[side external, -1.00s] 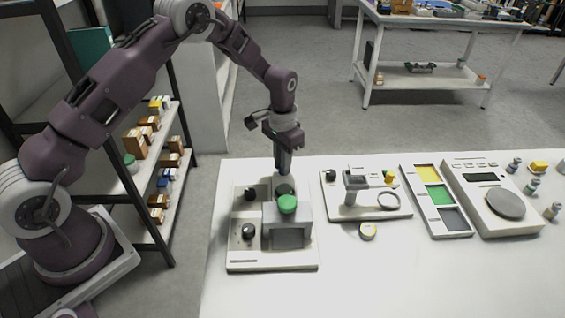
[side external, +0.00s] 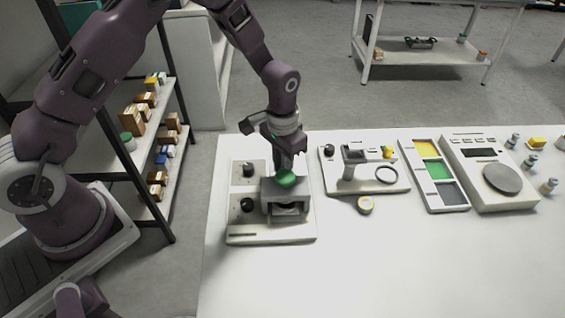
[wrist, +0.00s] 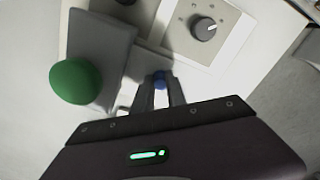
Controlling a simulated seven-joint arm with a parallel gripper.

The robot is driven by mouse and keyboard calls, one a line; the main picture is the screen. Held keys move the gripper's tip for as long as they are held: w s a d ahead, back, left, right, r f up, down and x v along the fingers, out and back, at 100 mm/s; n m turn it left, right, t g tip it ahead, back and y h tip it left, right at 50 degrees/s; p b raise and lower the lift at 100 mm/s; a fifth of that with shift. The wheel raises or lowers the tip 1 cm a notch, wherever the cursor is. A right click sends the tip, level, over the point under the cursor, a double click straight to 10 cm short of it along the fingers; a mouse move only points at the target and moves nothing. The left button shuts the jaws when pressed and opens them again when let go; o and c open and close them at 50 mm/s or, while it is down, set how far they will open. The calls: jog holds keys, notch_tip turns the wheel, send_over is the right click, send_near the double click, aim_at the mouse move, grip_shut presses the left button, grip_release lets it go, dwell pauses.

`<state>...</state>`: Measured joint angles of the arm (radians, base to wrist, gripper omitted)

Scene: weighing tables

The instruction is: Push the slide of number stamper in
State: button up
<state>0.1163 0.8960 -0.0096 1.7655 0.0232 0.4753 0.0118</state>
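The number stamper appears to be the white-based device (side external: 240,228) at the left of the table. It has a grey head, also seen in the wrist view (wrist: 100,40), topped by a green knob (side external: 286,179). A dark recess shows under the head's front. My gripper (wrist: 160,82) points down behind the head, and the head hides its fingertips in the side view. I cannot clearly make out the slide.
Two black knobs (side external: 247,205) stand on the stamper's left side. The front of the table is clear.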

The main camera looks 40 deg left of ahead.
jog(key=o, duration=0.4)
jog(key=shift+s+d, duration=0.15)
jog(key=shift+o, duration=0.2)
jog(key=shift+r, duration=0.1)
notch_tip(320, 180, up, 7)
jog(key=shift+r, duration=0.25)
jog(key=s+a+r+n+t, duration=0.1)
jog(key=s+a+r+t, duration=0.1)
jog(key=s+r, duration=0.55)
jog(key=s+a+r+t, duration=0.15)
jog(key=s+r, duration=0.25)
jog(key=r, duration=0.7)
jog(key=s+a+r+t, duration=0.1)
jog(key=s+r+t, duration=0.1)
jog(key=s, duration=1.2)
jog(key=shift+s+a+r+n, duration=0.2)
jog(key=shift+a+r+n, duration=0.2)
